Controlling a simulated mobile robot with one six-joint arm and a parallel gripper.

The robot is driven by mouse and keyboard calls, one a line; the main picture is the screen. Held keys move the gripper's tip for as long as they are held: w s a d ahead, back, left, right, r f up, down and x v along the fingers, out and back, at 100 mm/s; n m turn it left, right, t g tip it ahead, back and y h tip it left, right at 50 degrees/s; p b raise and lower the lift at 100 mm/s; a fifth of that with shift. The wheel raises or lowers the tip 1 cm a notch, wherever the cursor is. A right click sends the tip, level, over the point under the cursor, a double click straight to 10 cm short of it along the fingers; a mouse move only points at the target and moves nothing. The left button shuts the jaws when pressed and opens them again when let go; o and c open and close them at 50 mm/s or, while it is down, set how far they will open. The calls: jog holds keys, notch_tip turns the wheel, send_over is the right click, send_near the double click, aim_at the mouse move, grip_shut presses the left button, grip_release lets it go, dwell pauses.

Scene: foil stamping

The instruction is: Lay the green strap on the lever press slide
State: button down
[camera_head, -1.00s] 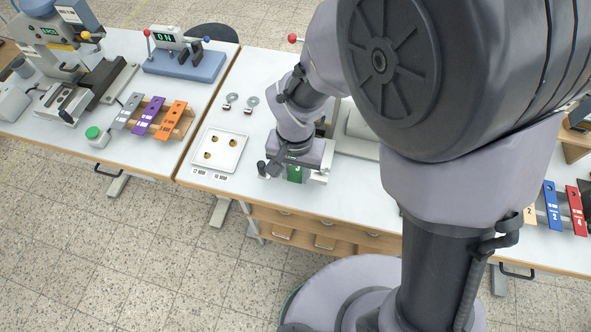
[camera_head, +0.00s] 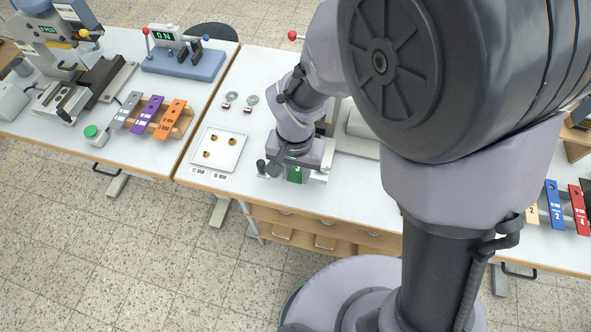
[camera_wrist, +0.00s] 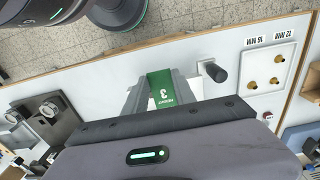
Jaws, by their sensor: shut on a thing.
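The green strap (camera_wrist: 162,88), marked with a 3, lies lengthwise over the grey slide (camera_wrist: 183,86) of the lever press in the wrist view. Only its outer end shows, and it seems to lie flat between the slide's sides. In the head view a small green piece of the strap (camera_head: 295,174) shows below my gripper (camera_head: 297,162). My gripper is shut on the strap, low over the slide. Whether the strap fully touches the slide cannot be told.
A black knob (camera_wrist: 215,72) stands close beside the slide. A white tray (camera_head: 231,142) with brass pieces lies to the left in the head view. A rack with grey, purple and orange straps (camera_head: 169,120) stands further left. My arm hides much of the press.

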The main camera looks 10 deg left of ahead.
jog(key=shift+f+b, duration=0.7)
jog(key=shift+f, duration=0.2)
jog(key=c, duration=0.9)
grip_release()
jog(key=shift+c, duration=0.2)
jog(key=shift+r, duration=0.1)
notch_tip(320, 180, up, 17)
jog(key=p, duration=0.6)
jog(key=shift+r+p, duration=0.2)
jog(key=shift+p, duration=0.1)
